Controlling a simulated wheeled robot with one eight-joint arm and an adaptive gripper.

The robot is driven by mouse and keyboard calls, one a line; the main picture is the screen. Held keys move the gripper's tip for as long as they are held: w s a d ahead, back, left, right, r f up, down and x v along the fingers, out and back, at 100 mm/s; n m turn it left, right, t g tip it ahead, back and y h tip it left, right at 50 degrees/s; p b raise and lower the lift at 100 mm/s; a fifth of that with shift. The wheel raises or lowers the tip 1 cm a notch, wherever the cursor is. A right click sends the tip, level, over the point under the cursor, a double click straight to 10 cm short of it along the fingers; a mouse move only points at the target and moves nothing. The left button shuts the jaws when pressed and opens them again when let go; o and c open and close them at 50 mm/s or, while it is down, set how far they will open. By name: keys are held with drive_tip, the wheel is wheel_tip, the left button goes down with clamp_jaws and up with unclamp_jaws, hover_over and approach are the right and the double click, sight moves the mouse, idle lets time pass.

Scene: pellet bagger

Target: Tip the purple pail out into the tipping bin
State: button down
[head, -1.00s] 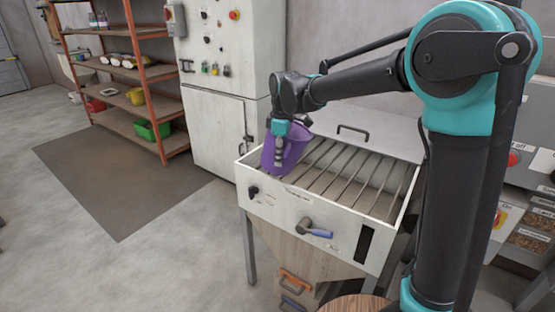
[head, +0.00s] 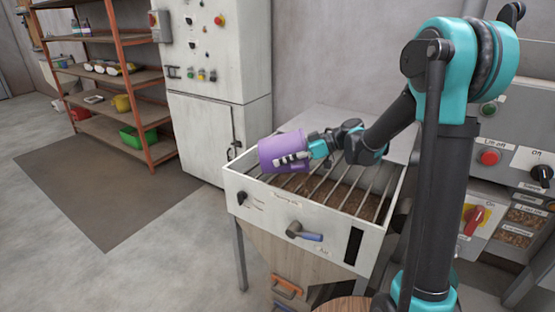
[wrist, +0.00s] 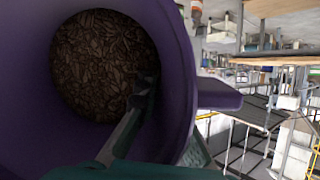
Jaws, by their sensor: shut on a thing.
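The purple pail (head: 280,149) lies on its side in the air, low over the left rear part of the tipping bin (head: 262,197). My gripper (head: 293,159) is shut on the pail's wall, with its fingers on the side towards the camera. In the wrist view the pail (wrist: 178,75) fills the left half, and brown pellets (wrist: 100,65) show deep inside it. One dark finger shows against its inner wall there. The bin is an open white box with a bar grate (head: 345,190), and brown material shows under the bars.
A lever with a blue grip (head: 305,233) and a knob (head: 243,197) stick out from the bin's front. A white control cabinet (head: 205,120) stands behind left, and an orange shelf rack (head: 110,70) beyond it. Control panels (head: 510,160) stand close on the right. The floor at left is clear.

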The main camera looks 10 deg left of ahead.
drive_tip(key=d+y, duration=0.1)
drive_tip(key=d+r+y, duration=0.1)
drive_tip(key=d+y, duration=0.1)
drive_tip(key=y, duration=0.1)
drive_tip(key=shift+w+r+g, duration=0.2)
drive_tip(key=shift+w+g, duration=0.15)
drive_tip(key=shift+g, duration=0.05)
